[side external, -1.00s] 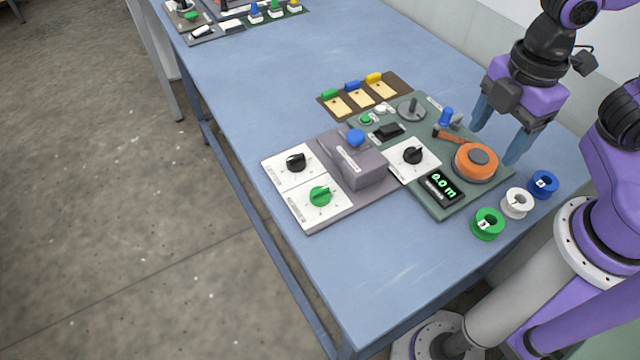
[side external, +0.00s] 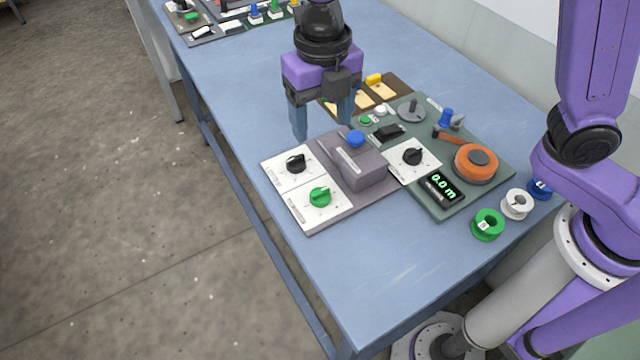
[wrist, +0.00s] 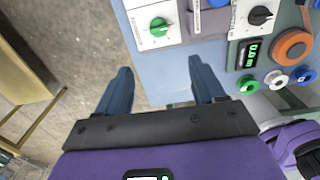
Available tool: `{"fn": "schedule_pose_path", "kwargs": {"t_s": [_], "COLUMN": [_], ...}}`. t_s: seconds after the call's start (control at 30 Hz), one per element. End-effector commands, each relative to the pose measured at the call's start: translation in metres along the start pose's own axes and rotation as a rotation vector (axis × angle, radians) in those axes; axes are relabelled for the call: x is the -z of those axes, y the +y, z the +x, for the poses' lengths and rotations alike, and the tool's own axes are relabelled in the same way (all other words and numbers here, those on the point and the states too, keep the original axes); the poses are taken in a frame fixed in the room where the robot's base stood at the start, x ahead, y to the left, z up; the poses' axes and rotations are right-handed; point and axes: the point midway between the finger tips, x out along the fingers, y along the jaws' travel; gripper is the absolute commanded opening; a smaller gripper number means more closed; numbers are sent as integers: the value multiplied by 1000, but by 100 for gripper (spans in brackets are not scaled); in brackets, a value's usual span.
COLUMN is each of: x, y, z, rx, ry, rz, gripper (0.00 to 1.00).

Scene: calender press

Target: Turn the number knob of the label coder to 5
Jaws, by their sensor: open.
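The label coder (side external: 327,209) is a grey plate with a grey block and a blue button (side external: 355,138). Its left part carries two white dials, one with a black knob (side external: 296,163) and one with a green knob (side external: 320,197). The lettering is too small to read, so I cannot tell surely which is the number knob or which mark either points at. The green knob shows in the wrist view (wrist: 158,27) at the top. My gripper (side external: 322,127) is open and empty, with fingers apart, in the air near the coder's far end; it touches neither knob.
Right of the coder stands a green-grey panel (side external: 455,205) with a black knob (side external: 413,156), an orange dial (side external: 476,163) and a display reading 0.0 m (side external: 442,186). Several spools (side external: 487,224) lie near the right edge. The blue table's front (side external: 375,285) is clear.

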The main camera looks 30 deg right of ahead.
Motion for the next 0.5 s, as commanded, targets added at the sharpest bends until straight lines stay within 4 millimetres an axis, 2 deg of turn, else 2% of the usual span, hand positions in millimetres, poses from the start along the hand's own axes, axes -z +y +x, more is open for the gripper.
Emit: {"fn": "schedule_pose_path", "kwargs": {"t_s": [0.13,0.27,0.5], "x": [-2,-2,-1], "y": [3,3,2], "z": [5,20,64], "rx": [1,3,5], "ry": [1,2,4], "rz": [-32,-31,-29], "gripper": [68,68,68]}}
